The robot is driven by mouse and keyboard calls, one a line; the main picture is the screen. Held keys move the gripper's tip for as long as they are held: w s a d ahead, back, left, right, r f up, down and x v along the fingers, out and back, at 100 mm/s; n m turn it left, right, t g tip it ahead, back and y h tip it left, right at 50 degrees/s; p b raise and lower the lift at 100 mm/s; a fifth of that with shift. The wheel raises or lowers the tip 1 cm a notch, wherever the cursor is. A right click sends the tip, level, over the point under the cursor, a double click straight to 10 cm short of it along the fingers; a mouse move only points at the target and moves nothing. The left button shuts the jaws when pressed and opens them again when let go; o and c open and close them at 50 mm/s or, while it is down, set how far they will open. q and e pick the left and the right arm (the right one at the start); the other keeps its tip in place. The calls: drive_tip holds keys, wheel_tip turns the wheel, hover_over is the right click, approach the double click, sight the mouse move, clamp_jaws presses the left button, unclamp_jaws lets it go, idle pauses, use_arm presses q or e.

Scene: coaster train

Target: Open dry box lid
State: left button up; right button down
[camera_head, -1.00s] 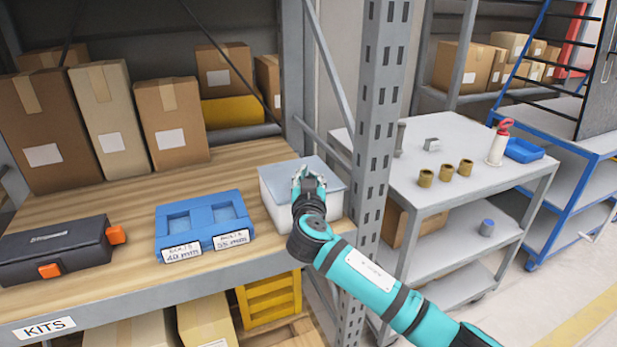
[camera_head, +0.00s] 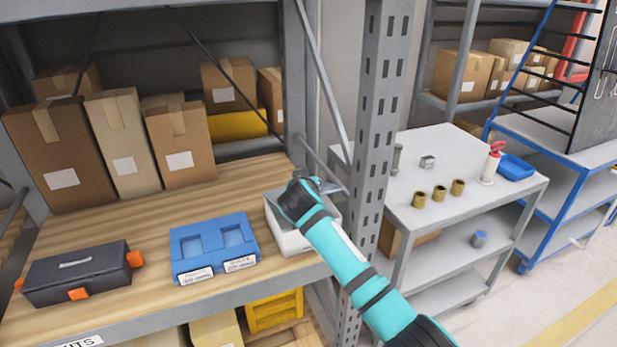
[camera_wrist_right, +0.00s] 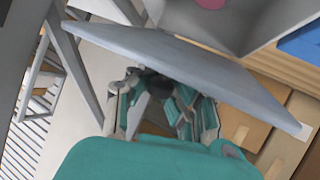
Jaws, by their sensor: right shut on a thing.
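The dry box (camera_head: 297,240) is a whitish box at the right end of the wooden shelf. Its grey lid (camera_head: 334,188) is raised and tilted, mostly hidden behind my right wrist in the head view. In the right wrist view the lid (camera_wrist_right: 200,68) is a slanted grey panel, apart from the box on at least part of its rim. My right gripper (camera_wrist_right: 163,88) is shut on the lid's edge. The box's inside (camera_wrist_right: 225,25) shows beyond it, with part of a pink round thing (camera_wrist_right: 210,3). My left gripper is not in view.
A blue case (camera_head: 213,247) and a black toolbox (camera_head: 80,275) with orange latches lie left of the box. Cardboard boxes (camera_head: 123,140) stand behind. A slotted grey post (camera_head: 380,120) rises close on the right, before a grey cart (camera_head: 450,155) with brass cylinders.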

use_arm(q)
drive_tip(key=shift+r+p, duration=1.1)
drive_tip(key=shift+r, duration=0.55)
use_arm(e)
drive_tip(key=shift+w+a+r+g, duration=0.25)
drive_tip(key=shift+w+r+g, duration=0.15)
drive_tip(key=shift+r, duration=0.3)
drive_tip(key=shift+w+a+r+g, duration=0.3)
drive_tip(key=shift+w+r, duration=0.1)
drive_tip(key=shift+r, duration=0.3)
drive_tip(key=shift+n, duration=0.3)
drive_tip(key=c, duration=1.8)
unclamp_jaws()
drive_tip(key=o, duration=0.6)
drive_tip(key=shift+s+r, duration=0.1)
drive_tip(key=shift+s, duration=0.4)
drive_tip(key=shift+o, duration=0.2)
drive_tip(key=shift+w+d+f, duration=0.2)
drive_tip(key=shift+w+f, duration=0.05)
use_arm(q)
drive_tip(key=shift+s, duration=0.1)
use_arm(e)
drive_tip(key=v, duration=1.2)
drive_tip(key=shift+a, duration=0.15)
